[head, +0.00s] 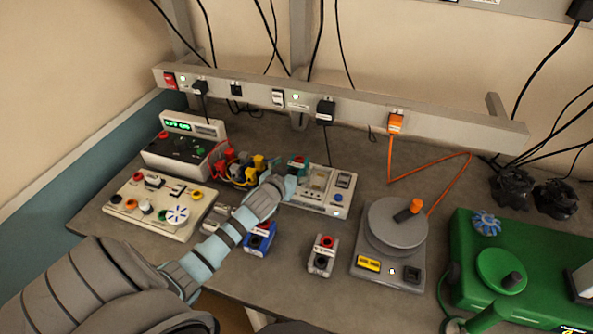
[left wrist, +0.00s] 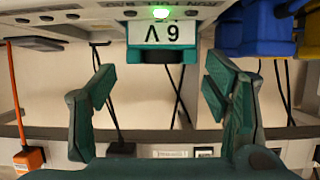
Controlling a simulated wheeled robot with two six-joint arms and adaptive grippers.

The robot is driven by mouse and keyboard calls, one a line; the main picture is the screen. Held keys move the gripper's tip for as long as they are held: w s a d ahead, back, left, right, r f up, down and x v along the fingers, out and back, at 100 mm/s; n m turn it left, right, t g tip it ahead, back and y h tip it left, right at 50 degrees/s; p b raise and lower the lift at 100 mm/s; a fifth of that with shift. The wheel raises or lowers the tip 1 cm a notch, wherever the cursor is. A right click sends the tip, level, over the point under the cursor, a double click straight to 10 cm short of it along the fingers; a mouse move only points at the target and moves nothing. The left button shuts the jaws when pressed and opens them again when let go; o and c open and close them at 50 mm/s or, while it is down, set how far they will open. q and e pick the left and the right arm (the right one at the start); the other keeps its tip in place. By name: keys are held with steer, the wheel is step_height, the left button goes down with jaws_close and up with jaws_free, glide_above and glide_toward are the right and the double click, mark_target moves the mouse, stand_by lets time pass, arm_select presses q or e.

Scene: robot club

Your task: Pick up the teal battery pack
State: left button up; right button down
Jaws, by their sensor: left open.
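The pack lies beyond the fingertips. In the head view my left gripper (head: 292,181) is beside a grey bench unit (head: 325,198). A small teal shape shows there, but I cannot tell pack from fingers. My right gripper is not in view.
Blue and red-topped blocks (head: 260,238) and a grey block (head: 322,257) stand near the arm. A tangle of coloured leads (head: 240,170) lies left of the gripper. A round-plated grey device (head: 395,225) and a green machine (head: 515,270) are on the right. A power rail (head: 350,110) runs behind.

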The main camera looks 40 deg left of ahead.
arm_select(q)
steer(key=shift+x, duration=1.15)
steer(key=shift+s, duration=0.1)
steer(key=c, duration=0.3)
steer(key=shift+r, duration=0.1)
steer(key=c, duration=1.4)
